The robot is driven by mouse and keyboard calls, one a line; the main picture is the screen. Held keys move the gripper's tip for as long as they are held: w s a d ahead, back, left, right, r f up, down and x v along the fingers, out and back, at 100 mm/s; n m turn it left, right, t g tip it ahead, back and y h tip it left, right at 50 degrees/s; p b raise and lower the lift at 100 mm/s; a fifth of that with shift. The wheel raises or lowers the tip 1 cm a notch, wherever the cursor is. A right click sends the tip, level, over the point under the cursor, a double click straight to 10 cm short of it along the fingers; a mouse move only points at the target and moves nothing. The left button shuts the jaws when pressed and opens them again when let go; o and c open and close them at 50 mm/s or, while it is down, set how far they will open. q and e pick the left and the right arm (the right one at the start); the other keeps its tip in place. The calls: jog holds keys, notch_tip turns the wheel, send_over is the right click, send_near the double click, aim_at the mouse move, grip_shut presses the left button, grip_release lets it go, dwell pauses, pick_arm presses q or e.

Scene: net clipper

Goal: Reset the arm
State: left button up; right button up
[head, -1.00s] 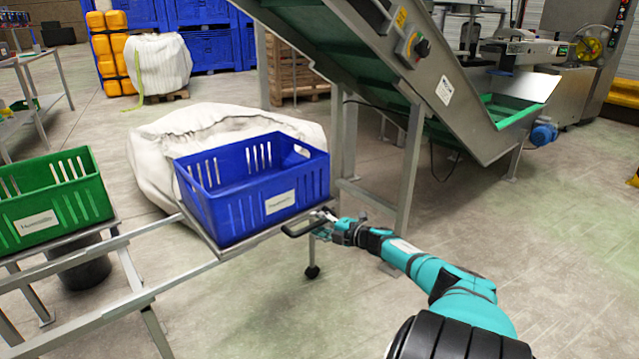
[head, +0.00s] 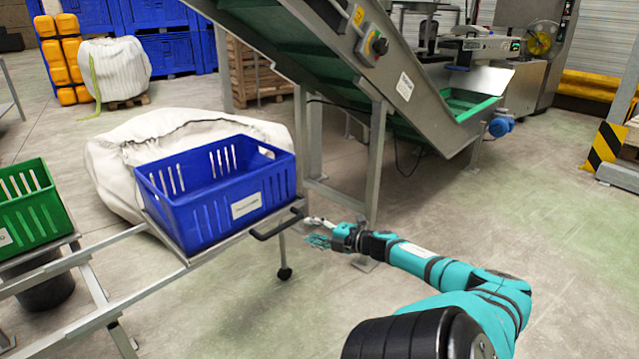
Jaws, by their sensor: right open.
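My right arm (head: 450,278) reaches in from the lower right, teal with black joints. Its gripper (head: 312,231) is open and empty, just right of the black handle (head: 277,224) on the end of the metal stand. A small gap seems to lie between the fingers and the handle. A blue crate (head: 215,190) with a white label sits on the stand, left of the gripper. My left gripper is out of view.
A green crate (head: 32,205) sits on the rail frame (head: 118,312) at left. A white bulk bag (head: 110,165) lies behind the blue crate. The inclined conveyor (head: 400,92) stands behind my gripper, its legs close by. The floor at right is clear.

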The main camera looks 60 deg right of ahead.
jog(key=shift+v, duration=0.95)
